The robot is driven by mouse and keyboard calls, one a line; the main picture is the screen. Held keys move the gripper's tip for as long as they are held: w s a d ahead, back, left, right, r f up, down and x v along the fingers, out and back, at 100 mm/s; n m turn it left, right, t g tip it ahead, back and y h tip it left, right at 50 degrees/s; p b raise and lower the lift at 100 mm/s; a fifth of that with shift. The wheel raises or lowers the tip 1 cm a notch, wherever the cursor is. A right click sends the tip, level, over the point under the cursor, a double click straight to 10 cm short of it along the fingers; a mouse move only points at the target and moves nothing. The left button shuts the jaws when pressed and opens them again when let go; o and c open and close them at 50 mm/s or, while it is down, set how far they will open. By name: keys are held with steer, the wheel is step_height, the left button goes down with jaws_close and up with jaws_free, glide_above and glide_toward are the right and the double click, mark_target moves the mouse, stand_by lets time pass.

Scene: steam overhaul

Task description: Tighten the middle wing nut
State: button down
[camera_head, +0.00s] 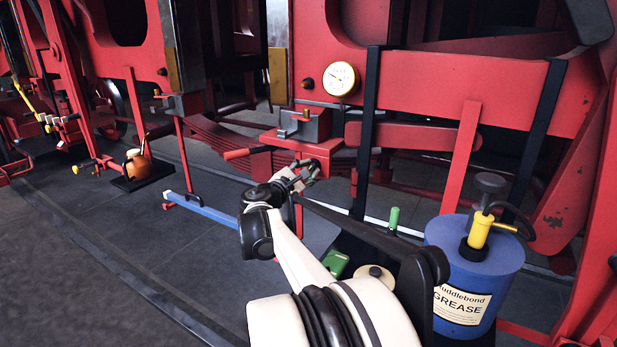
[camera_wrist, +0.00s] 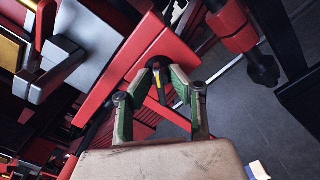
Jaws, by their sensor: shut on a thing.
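My gripper (camera_head: 310,168) is at the front of a red bracket, just below a grey metal block (camera_head: 306,126). In the wrist view my gripper (camera_wrist: 163,72) has its two green-sided fingers closed around a small dark piece with a yellow mark (camera_wrist: 158,76), which appears to be the wing nut. The piece sits against the red bracket (camera_wrist: 122,70). The fingers hide most of it, so its wings and its turn angle cannot be made out. In the head view the nut is hidden behind the fingers.
A round gauge (camera_head: 340,79) is on the red frame above. A red handle (camera_head: 248,152) sticks out left of the bracket. A blue grease drum (camera_head: 470,270) with a yellow pump stands at the right. An orange oil can (camera_head: 138,163) stands at the left. The dark floor at left is mostly clear.

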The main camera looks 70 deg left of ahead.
steer(key=m+b, duration=0.2)
steer(key=m, duration=0.2)
steer(key=shift+f+m, duration=0.15)
steer(key=shift+m, duration=0.15)
steer(key=m+b, duration=0.1)
steer(key=m, duration=0.3)
stand_by(1.1)
steer(key=c, duration=1.9)
jaws_free()
steer(key=shift+w, duration=0.1)
steer(key=v, duration=1.2)
steer(key=shift+d, duration=0.15)
